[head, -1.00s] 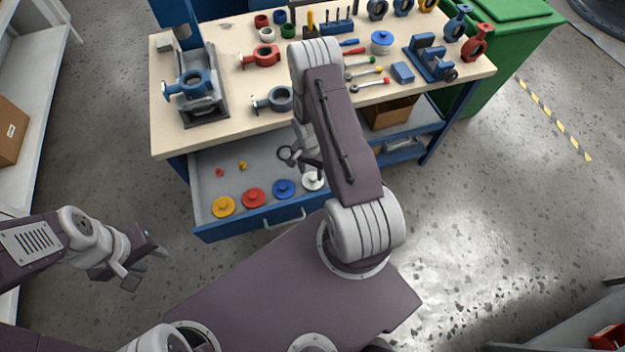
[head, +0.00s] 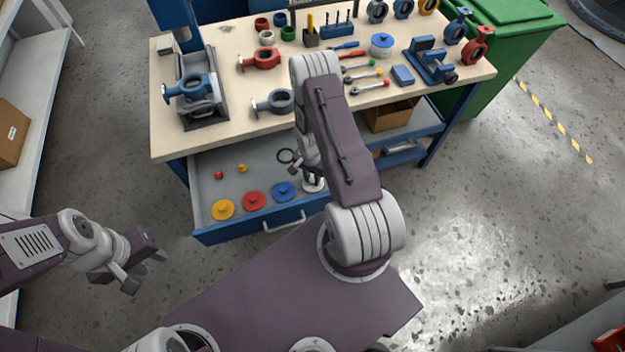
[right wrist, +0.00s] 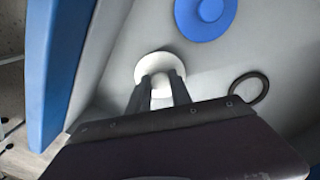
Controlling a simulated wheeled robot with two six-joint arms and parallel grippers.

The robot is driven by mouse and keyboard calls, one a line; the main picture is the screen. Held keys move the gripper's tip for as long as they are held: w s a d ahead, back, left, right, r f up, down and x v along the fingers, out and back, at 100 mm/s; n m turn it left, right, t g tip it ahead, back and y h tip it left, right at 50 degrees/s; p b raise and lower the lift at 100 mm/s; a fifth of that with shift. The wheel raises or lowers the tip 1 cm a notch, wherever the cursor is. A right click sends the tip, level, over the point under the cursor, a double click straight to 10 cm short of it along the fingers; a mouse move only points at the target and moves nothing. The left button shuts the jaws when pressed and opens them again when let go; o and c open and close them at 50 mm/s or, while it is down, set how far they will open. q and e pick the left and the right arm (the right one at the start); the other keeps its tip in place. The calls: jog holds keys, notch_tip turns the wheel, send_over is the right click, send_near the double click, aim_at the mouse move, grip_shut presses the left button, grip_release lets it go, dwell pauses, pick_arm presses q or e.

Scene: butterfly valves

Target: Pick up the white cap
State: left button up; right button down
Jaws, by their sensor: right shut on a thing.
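The white cap (head: 313,186) lies in the open blue drawer, at the right end of a row of caps. In the head view my right gripper (head: 312,173) is over it and partly hides it. In the right wrist view the white cap (right wrist: 160,69) shows as a round disc, and the two fingers of my right gripper (right wrist: 159,88) close on its raised middle knob. I cannot tell whether the cap is clear of the drawer floor. My left gripper (head: 147,272) is empty, fingers apart, over the floor left of the drawer.
The blue cap (head: 284,191) is beside the white one; red (head: 253,201) and yellow caps (head: 223,209) lie further left. A black ring (head: 286,156) lies behind them. The drawer front (head: 250,229) borders the near side. The workbench (head: 230,128) overhangs the drawer's back.

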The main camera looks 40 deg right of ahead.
aim_at(312, 180)
notch_tip(312, 180, up, 13)
jog(key=p, duration=0.3)
jog(key=shift+f, duration=0.15)
